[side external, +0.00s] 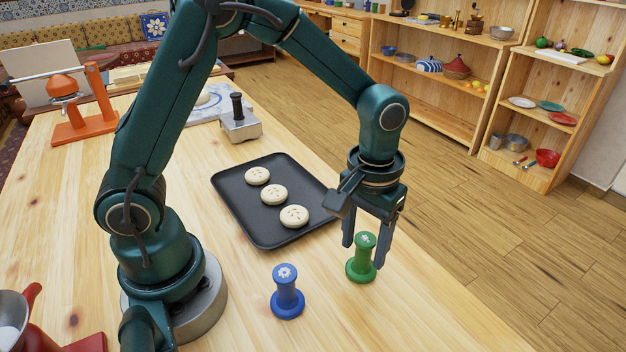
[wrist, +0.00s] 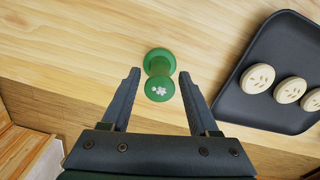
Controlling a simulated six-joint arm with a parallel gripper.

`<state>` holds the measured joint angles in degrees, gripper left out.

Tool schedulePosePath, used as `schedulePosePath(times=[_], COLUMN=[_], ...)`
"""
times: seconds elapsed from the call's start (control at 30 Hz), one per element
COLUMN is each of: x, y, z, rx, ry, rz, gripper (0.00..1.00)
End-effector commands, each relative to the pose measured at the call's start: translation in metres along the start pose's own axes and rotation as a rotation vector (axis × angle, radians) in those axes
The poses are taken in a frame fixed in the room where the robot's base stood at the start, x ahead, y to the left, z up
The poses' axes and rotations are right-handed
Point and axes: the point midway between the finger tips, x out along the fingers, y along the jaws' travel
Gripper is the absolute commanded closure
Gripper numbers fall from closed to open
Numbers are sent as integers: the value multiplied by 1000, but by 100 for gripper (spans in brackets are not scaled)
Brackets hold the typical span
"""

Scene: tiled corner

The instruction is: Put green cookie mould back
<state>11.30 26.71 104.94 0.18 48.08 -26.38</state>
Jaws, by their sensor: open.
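The green cookie mould (side external: 362,258) stands upright on the wooden table, near its right edge in the side view. A pale flower mark shows on its top. My gripper (side external: 364,256) is open above it, pointing down, with one finger on each side of the mould's upper part. In the wrist view the mould (wrist: 159,75) lies between and just beyond the fingertips of the open gripper (wrist: 160,80). I cannot tell whether either finger touches it.
A blue mould (side external: 287,292) stands left of the green one. A black tray (side external: 234,207) with three round cookies (side external: 274,195) lies behind; it shows at right in the wrist view (wrist: 237,98). A grey block with a black handle (side external: 239,122) stands farther back. The table's right edge is close.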

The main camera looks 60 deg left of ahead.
Motion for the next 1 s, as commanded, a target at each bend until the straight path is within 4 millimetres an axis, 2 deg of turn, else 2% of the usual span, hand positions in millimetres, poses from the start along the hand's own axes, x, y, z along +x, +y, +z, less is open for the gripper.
schedulePosePath(times=[0.17,0.63,1.0], x=[-11,-102,-128], y=[0,0,-5], z=[-1,-1,4], rx=[0,0,10], ry=[4,7,21], rz=[2,3,10], gripper=[39,39,39])
